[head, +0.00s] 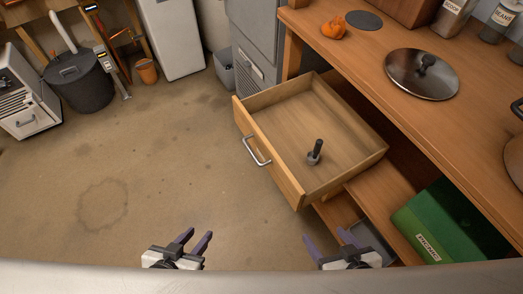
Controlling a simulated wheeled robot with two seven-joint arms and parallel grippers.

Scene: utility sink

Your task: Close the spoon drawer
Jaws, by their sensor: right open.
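The wooden drawer (262,148) stands pulled out from under the wooden counter, with a metal bar handle (256,150) on its front. Inside it lies a small dark-handled utensil (315,151); I cannot tell whether it is a spoon. My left gripper (199,240) is open and empty at the bottom, over the floor, to the left of and nearer than the drawer. My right gripper (325,240) is open and empty, nearer than the drawer's near corner. Neither gripper touches the drawer.
The counter (365,80) holds a pot lid (422,74), an orange object (333,27) and jars. A green box (450,222) sits on the shelf below. A black bin (80,82) and a white cabinet (170,37) stand at the back. Floor left of the drawer is clear.

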